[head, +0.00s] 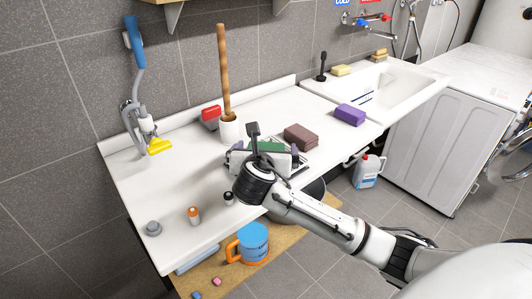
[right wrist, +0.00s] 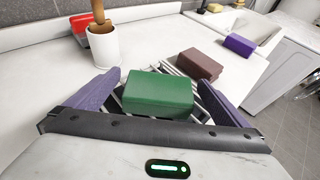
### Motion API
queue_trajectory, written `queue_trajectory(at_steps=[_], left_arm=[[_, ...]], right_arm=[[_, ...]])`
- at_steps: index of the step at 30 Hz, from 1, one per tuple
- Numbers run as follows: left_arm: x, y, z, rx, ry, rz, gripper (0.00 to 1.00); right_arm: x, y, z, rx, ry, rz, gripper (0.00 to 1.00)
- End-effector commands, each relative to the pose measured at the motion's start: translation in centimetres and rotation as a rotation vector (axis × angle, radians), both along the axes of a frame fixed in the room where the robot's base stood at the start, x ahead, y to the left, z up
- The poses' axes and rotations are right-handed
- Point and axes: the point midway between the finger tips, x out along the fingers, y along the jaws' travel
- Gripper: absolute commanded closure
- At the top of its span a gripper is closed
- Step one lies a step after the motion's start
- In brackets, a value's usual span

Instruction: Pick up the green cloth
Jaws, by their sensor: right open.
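The green cloth looks like a folded, block-shaped green piece (right wrist: 158,95) lying on a metal wire rack (right wrist: 177,68) on the white counter. In the head view only part of the green cloth (head: 268,146) shows behind my right gripper. My right gripper (right wrist: 158,84) is open, with one purple finger on each side of the cloth. Gaps show between the fingers and the cloth in the right wrist view. My left gripper is not in view.
A white pot (head: 229,130) with a wooden stick stands behind.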

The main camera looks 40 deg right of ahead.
Motion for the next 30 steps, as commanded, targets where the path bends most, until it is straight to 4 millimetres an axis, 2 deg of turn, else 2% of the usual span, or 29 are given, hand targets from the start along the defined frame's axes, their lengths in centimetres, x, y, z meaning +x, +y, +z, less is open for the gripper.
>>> queue_trajectory(at_steps=[1, 9, 17, 20, 30], left_arm=[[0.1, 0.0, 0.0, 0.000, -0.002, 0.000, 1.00], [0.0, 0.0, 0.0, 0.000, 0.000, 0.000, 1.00], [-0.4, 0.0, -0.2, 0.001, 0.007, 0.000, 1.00], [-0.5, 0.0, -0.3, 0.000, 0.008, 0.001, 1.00], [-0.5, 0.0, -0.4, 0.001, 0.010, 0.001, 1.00]], right_arm=[[0.0, 0.0, 0.0, 0.000, 0.000, 0.000, 0.03], [0.0, 0.0, 0.1, -0.001, -0.001, 0.000, 0.47], [0.0, 0.1, 0.5, 0.000, -0.004, 0.000, 0.47], [0.1, 0.0, 1.7, 0.000, -0.008, -0.001, 0.47], [0.0, 0.1, 8.3, 0.000, -0.007, 0.001, 0.47]])
